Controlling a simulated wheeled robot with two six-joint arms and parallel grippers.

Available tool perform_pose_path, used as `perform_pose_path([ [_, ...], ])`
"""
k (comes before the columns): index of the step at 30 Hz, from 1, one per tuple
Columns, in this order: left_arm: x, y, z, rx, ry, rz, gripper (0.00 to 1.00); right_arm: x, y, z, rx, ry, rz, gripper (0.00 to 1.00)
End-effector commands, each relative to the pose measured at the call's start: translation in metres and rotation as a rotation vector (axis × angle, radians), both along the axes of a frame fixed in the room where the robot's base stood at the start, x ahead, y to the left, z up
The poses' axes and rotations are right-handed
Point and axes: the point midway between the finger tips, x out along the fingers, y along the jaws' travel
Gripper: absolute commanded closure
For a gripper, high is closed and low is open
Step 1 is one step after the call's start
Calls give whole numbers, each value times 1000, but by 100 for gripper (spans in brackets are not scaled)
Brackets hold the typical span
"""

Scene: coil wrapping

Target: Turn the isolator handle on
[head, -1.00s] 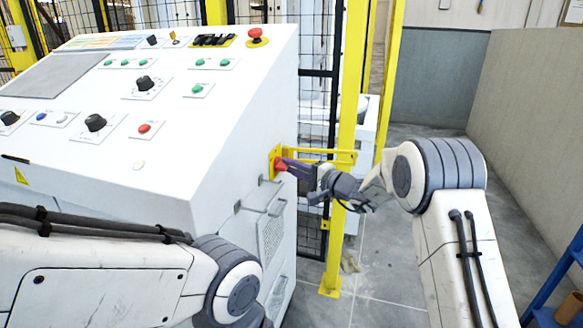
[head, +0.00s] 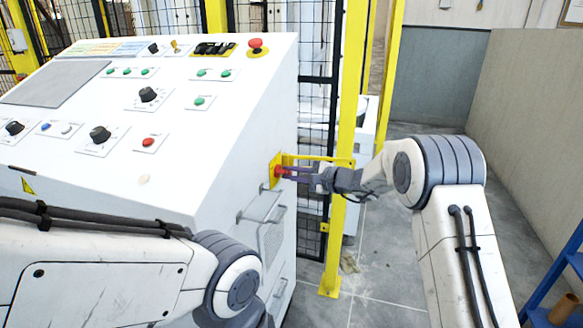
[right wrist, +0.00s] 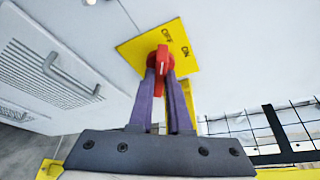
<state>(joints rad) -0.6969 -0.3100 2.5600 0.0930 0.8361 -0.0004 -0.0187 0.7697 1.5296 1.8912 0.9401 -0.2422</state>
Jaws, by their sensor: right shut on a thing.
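The isolator handle (head: 278,171) is red and sits on a yellow plate (head: 271,181) on the right side of the white console. In the right wrist view the red handle (right wrist: 161,62) stands in front of the yellow plate (right wrist: 132,50), which carries OFF and ON labels. The handle's upper end lies near the OFF label. My right gripper (head: 286,172) is shut on the handle; its purple fingers (right wrist: 161,80) flank it in the right wrist view. My left arm crosses the lower left of the head view, but its gripper is out of view.
The white console (head: 215,140) carries knobs, buttons and a red emergency stop (head: 256,44). A yellow post (head: 346,150) and black mesh fence stand close behind my right gripper. A metal door handle (head: 262,208) protrudes below the plate. Open floor (head: 390,270) lies right of the post.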

Motion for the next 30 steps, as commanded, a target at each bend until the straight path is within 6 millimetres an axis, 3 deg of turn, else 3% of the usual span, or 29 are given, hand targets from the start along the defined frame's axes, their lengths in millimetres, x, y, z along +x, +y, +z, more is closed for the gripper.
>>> perform_pose_path([
  [1,0,0,13,0,0,0,100,0,0,6,13,46,0,100],
  [18,0,0,100,0,0,0,100,4,-2,10,179,560,1,100],
  [30,0,0,135,0,0,0,100,6,-2,6,276,850,0,100],
])
